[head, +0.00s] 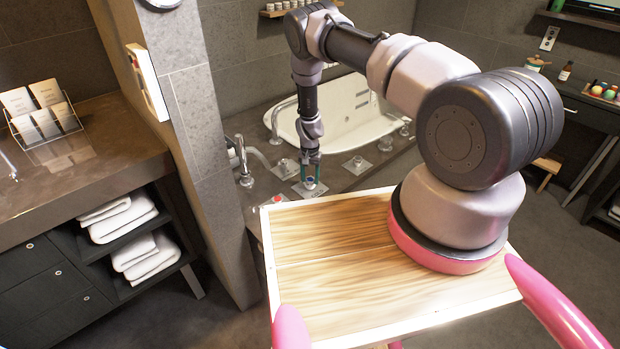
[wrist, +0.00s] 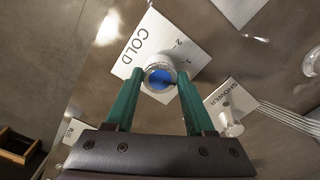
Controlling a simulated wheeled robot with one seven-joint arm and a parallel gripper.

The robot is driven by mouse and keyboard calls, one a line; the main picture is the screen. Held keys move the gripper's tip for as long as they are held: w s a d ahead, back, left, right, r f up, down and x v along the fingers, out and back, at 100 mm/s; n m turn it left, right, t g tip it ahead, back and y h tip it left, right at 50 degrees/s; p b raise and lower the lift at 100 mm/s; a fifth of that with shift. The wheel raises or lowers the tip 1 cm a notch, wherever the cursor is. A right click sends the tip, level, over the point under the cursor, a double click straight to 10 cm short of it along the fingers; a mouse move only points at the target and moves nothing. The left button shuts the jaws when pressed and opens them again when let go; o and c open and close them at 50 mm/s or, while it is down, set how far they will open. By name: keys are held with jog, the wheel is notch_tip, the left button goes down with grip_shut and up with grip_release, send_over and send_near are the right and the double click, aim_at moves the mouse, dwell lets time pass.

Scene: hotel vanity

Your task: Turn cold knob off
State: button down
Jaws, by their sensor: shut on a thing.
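The cold knob (wrist: 158,78) has a blue cap and sits on a pale plate (wrist: 128,40) marked COLD, with small numbers beside it. My gripper (wrist: 157,84) is at the knob in the wrist view, with one green finger on each side of it, shut on it. In the head view the blue-capped knob (head: 310,182) is on the tub surround, and my gripper (head: 311,172) comes down onto it from above. The fingers and wrist cover part of the knob there.
A SHOWER plate (wrist: 232,98) with its fitting is to the right of the knob in the wrist view. A red-marked knob (head: 279,200) is at the front left of the tub surround. The white bathtub (head: 345,115) lies behind. A tiled wall (head: 195,120) stands to the left.

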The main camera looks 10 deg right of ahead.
aim_at(310, 179)
jog(key=m, duration=0.3)
jog(key=shift+m, duration=0.6)
jog(key=shift+c, duration=1.3)
grip_release()
jog(key=shift+r, duration=0.1)
notch_tip(310, 179, up, 11)
jog(key=shift+f, duration=0.2)
